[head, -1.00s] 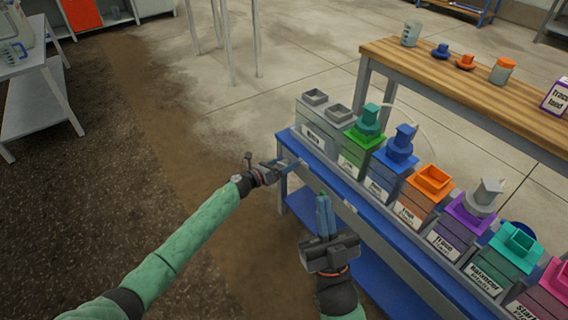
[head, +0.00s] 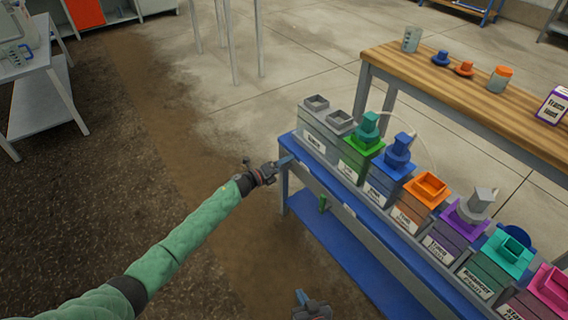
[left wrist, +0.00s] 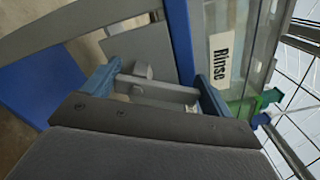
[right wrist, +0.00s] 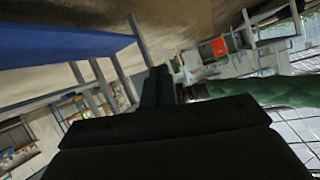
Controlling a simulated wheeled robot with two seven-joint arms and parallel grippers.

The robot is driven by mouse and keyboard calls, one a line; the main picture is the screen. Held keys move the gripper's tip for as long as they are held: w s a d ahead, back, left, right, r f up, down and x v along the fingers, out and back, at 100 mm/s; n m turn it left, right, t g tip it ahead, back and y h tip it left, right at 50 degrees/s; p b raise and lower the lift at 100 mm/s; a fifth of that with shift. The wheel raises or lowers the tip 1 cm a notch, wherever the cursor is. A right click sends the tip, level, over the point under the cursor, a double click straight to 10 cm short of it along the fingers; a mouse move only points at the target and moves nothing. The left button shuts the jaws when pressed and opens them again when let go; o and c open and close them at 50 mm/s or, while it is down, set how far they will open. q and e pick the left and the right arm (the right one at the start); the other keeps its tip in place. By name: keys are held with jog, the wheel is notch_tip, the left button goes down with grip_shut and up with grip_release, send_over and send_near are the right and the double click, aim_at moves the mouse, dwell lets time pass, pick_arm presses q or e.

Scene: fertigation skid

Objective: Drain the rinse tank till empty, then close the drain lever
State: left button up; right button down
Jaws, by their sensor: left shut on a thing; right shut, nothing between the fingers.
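The rinse tank (head: 318,144) is the grey box at the far left end of the tank row in the head view. In the left wrist view its "Rinse" label (left wrist: 221,56) shows up close. My left gripper (head: 284,162) is at the left end of the bench, below that tank. It is shut on a grey drain lever (left wrist: 158,90), which lies between its blue fingers in the left wrist view. The lever is too small to tell in the head view. The water level cannot be read. My right gripper (head: 302,298) is shut and empty, low at the bottom edge, apart from the bench.
Several coloured tanks (head: 405,210) fill the blue bench (head: 340,232) to the right. A small green part (head: 322,203) sits under the bench's front edge. A wooden table (head: 440,92) with cups stands behind. The floor left of the bench is clear.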

pick_arm(q)
jog(key=shift+w+a+n+p, duration=0.25)
jog(key=shift+n+p, duration=0.3)
jog(key=shift+n, duration=0.55)
jog(key=shift+w+a+n+p, duration=0.15)
jog(key=shift+n+p, duration=0.35)
jog(key=shift+n, duration=0.5)
jog(key=shift+w+a+f+n, duration=0.1)
jog(key=shift+w+n, duration=0.05)
jog(key=shift+n, duration=0.55)
pick_arm(e)
jog(key=s+d+f+g, duration=0.1)
jog(key=s+f+g, duration=0.3)
jog(key=s+f, duration=0.5)
jog(key=shift+g+h, duration=0.3)
jog(key=shift+h, duration=0.1)
pick_arm(q)
jog(key=shift+p, duration=0.3)
pick_arm(e)
jog(key=shift+r, duration=0.1)
pick_arm(q)
jog(key=o, duration=1.2)
jog(key=shift+o, duration=0.2)
jog(key=v, duration=0.7)
jog(key=shift+s+a, duration=0.25)
jog(key=shift+a, duration=0.05)
pick_arm(e)
jog(key=shift+d+r, duration=0.1)
pick_arm(q)
jog(key=shift+f, duration=0.1)
